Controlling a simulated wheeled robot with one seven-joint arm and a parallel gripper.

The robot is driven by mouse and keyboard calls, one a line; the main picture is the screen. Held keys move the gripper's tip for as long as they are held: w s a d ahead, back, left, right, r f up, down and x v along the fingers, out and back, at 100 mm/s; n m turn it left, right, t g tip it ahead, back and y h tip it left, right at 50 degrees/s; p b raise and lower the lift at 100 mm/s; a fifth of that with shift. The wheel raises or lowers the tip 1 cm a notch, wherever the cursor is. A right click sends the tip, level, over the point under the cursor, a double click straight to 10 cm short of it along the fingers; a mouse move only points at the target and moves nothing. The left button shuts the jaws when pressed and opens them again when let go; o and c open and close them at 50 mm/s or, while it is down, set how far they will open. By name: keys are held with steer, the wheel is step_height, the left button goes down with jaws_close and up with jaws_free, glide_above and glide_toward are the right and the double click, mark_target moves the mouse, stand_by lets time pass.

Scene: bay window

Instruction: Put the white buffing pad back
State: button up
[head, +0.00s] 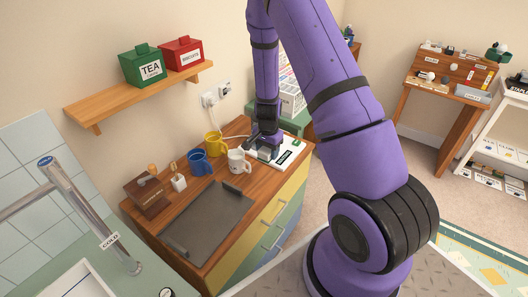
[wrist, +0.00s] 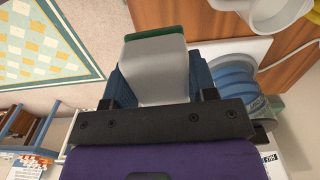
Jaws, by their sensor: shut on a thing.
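My gripper (wrist: 157,75) is shut on a pale grey-white block with a dark green far end, which I take for the white buffing pad (wrist: 158,72). The block sits between the two dark blue fingers in the wrist view. In the head view my gripper (head: 264,150) is low over the right end of the wooden counter top, just above or at a white flat device with a green label (head: 287,154). In that view the arm's end hides most of the block. I cannot tell whether the block touches anything below it.
A white mug (head: 238,162), a blue mug (head: 199,161) and a yellow mug (head: 216,143) stand close left of my gripper. A dark tray (head: 207,222) lies at the front. A wooden workbench with several small items (head: 452,72) stands far right, across open floor.

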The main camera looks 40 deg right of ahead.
mark_target(267, 182)
steer(key=shift+f, duration=6.75)
steer(key=shift+f, duration=0.2)
steer(key=o, duration=1.5)
step_height(267, 182, up, 11)
steer(key=shift+f, duration=0.15)
